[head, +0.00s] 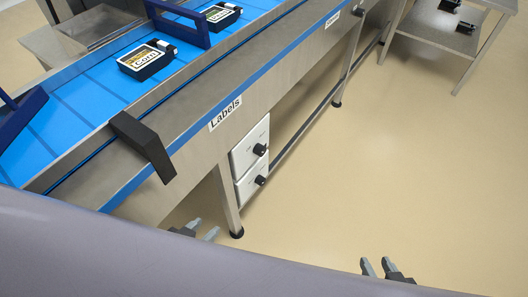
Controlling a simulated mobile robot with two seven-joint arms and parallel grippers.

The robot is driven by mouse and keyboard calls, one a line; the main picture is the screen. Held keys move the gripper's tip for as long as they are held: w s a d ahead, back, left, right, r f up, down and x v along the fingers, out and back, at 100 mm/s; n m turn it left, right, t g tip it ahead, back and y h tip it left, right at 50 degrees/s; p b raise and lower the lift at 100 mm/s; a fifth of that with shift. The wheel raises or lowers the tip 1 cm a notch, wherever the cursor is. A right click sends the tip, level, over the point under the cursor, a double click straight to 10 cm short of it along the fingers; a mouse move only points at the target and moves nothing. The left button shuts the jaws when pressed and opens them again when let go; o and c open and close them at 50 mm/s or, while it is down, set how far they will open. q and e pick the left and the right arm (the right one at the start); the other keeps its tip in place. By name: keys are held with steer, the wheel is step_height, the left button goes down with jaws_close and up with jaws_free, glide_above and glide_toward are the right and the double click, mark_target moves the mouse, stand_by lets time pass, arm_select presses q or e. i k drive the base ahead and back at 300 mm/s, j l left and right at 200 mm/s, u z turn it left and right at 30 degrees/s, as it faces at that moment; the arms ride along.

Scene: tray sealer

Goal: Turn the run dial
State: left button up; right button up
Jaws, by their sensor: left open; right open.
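Two white control panels are mounted one above the other under the conveyor's side, beside a metal leg. The upper panel (246,150) has a black dial (260,149). The lower panel (247,186) has another black dial (260,180). The small print on both is too small to read, so I cannot tell which is the run dial. My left gripper (206,228) is open and empty, below and left of the panels, near the foot of the leg. My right gripper (376,263) is open and empty over the floor, to the lower right of the panels.
The conveyor (190,125) bears a "Labels" sign and carries labelled black trays (147,60) on its blue belt. A dark block (145,145) overhangs its near edge. A metal leg (229,200) stands beside the panels. The floor to the right is clear up to a steel table (440,35).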

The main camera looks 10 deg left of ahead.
mark_target(260, 150)
steer(key=l+u, duration=0.1)
steer(key=u, duration=0.35)
steer(key=i+l+u, duration=0.25)
steer(key=l+u, duration=0.25)
steer(key=l, duration=0.15)
steer(key=i+l, duration=0.1)
steer(key=l, duration=0.4)
steer(key=i+l+u, duration=0.1)
steer(key=l, duration=0.4)
steer(key=i+l+u, duration=0.1)
steer(key=l, duration=0.45)
steer(key=i+l, duration=0.15)
steer(key=l, duration=0.35)
